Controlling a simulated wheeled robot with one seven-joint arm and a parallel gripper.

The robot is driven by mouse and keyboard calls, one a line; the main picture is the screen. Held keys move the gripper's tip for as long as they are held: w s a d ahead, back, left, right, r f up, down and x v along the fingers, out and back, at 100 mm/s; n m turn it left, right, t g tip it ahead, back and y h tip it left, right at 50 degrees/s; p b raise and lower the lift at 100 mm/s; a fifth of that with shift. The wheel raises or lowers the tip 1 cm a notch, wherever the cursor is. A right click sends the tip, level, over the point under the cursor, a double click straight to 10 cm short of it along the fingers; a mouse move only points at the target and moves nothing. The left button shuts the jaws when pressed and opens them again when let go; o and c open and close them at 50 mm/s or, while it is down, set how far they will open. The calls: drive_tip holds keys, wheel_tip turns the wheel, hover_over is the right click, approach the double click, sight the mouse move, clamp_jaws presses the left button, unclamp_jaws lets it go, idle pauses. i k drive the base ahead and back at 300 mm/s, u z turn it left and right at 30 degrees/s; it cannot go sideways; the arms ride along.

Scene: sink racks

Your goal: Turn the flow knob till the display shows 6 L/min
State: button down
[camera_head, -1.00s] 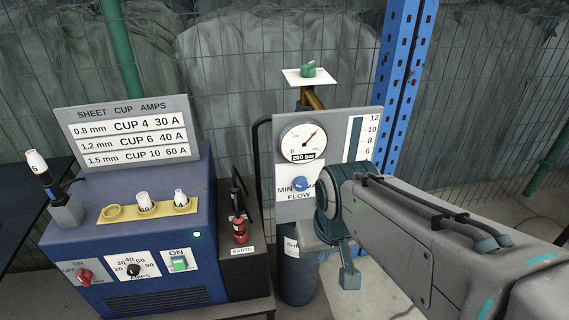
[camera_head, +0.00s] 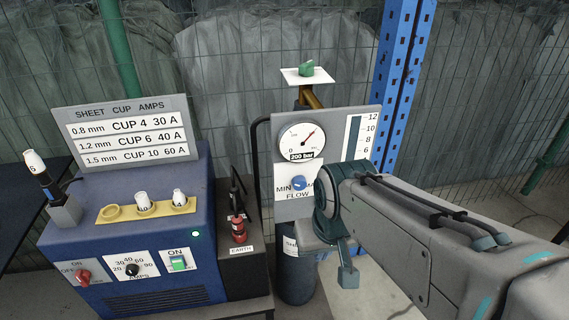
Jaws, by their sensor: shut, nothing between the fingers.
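The blue flow knob (camera_head: 299,183) sits on the grey regulator panel (camera_head: 366,113), between MIN and a partly covered MAX, above the word FLOW. The display (camera_head: 354,138) is a vertical dark bar beside a scale reading 12, 10, 8, 6. The dark fill shows from near 12 down past 6, where my arm hides the lower part. My gripper (camera_head: 318,238) is just below and right of the knob, apart from it in the picture. It is shut and empty. Its fingertips are mostly hidden by my wrist.
A round gauge (camera_head: 302,139) marked 200 bar is above the knob. A green valve handle (camera_head: 306,68) tops the cylinder. A blue post (camera_head: 403,70) rises behind.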

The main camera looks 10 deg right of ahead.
sight(299, 183)
drive_tip(key=u, duration=1)
drive_tip(key=k, duration=1.15)
drive_tip(key=z, duration=1.45)
drive_tip(key=i, duration=0.5)
